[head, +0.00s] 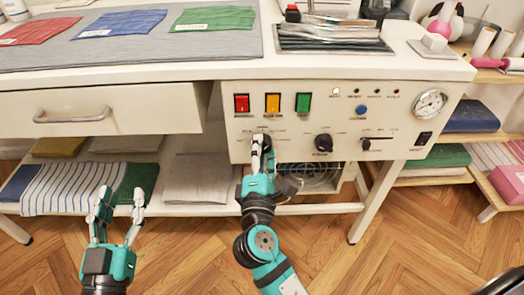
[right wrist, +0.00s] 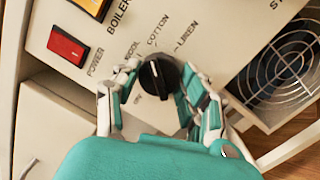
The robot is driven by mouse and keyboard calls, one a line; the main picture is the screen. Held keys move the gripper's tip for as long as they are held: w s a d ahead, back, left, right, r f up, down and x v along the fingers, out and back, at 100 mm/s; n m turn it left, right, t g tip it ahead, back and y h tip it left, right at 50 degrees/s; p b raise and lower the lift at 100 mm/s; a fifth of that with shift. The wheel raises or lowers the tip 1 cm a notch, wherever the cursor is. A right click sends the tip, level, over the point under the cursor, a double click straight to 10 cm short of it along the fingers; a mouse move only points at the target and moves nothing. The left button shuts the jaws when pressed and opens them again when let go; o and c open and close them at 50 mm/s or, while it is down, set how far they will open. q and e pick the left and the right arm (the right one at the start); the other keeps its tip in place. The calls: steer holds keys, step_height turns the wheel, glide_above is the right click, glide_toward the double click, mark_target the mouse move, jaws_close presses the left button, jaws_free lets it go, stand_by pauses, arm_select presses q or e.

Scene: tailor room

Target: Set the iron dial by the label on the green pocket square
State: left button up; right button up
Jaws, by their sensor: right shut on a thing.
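The green pocket square (head: 215,17) lies at the right of a row of cloths on the grey mat. Its white label (head: 190,27) is too small to read. The iron dial (right wrist: 156,77) is a round black knob on the cream panel, with WOOL, COTTON and LINEN printed around it. I cannot tell for sure where its pointer stands. My right gripper (head: 262,142) is shut on the dial, one finger on each side in the right wrist view, and hides most of it in the head view. My left gripper (head: 119,204) is open and empty, low in front of the shelf.
A fan grille (head: 312,177) sits below. A drawer handle (head: 72,116) sticks out at left.

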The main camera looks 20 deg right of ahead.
steer(key=o, duration=1.2)
steer(key=v, duration=1.2)
